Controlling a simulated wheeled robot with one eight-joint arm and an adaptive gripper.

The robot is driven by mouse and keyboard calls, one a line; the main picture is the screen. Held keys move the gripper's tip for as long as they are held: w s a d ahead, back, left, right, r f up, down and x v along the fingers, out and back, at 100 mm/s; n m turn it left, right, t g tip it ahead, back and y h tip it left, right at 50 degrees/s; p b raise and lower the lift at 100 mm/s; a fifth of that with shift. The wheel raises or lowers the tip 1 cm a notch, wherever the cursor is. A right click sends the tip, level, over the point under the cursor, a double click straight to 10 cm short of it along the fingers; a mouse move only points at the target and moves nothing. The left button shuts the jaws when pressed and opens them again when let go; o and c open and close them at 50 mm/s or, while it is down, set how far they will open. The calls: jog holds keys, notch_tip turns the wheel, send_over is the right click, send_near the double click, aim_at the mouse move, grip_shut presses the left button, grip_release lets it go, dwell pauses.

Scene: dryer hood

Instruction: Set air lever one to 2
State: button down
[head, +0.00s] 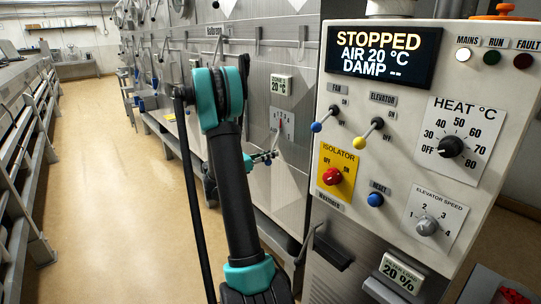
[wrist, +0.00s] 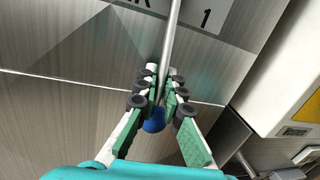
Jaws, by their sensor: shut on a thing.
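A slim metal lever (wrist: 172,42) with a blue ball knob (wrist: 154,121) hangs from a steel panel in the wrist view. A plate with the number 1 (wrist: 206,18) is at the top of that view. My gripper (wrist: 161,80) is shut on the lever, with its green-padded fingers on both sides of the rod and knob.
A grey rail bench (head: 30,125) lines the left. The tan floor (head: 120,190) between is clear.

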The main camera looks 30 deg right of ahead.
jog(key=c, duration=1.6)
grip_release()
jog(key=shift+a, duration=0.1)
jog(key=a, duration=0.8)
jog(key=w+a, duration=0.1)
jog(key=a, duration=0.2)
jog(key=shift+a+f, duration=0.4)
